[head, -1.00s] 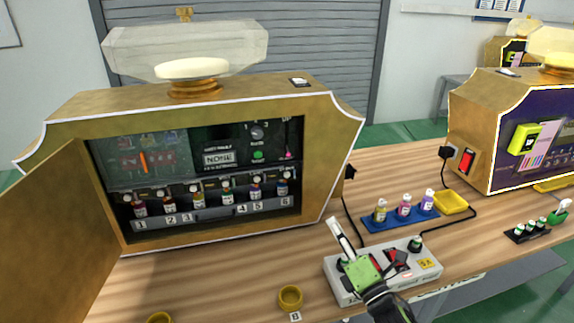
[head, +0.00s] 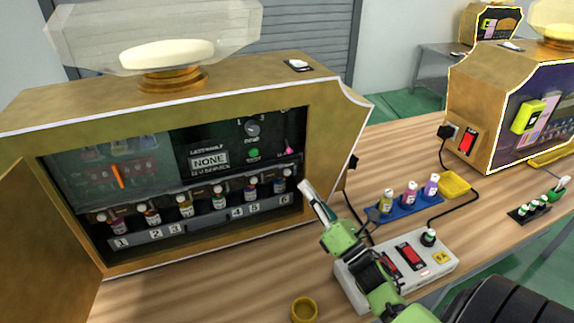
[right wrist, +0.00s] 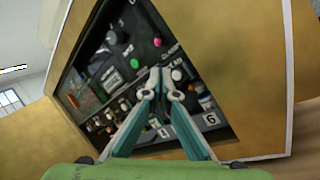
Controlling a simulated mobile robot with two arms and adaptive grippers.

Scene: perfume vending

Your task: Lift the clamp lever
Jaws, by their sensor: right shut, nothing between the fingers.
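The open gold vending machine (head: 330,120) stands at left, with a dark panel inside. A small pink knob (head: 289,150) sits at the panel's right edge; it looks like the tip of the clamp lever, though its shaft is hard to make out. In the right wrist view the pink knob (right wrist: 157,42) shows just beyond my fingertips. My right gripper (head: 306,188) is shut and empty. In the head view it appears below and right of the knob, apart from it. In the right wrist view my right gripper (right wrist: 160,82) points into the opening. My left gripper is not in view.
Several small bottles (head: 184,205) stand in a numbered row below the panel. The machine's open door (head: 45,250) is at left. A grey switch box (head: 440,265), a blue bottle tray (head: 405,211) and a yellow dish (head: 454,185) lie on the table at right. A gold ring (head: 304,310) is in front.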

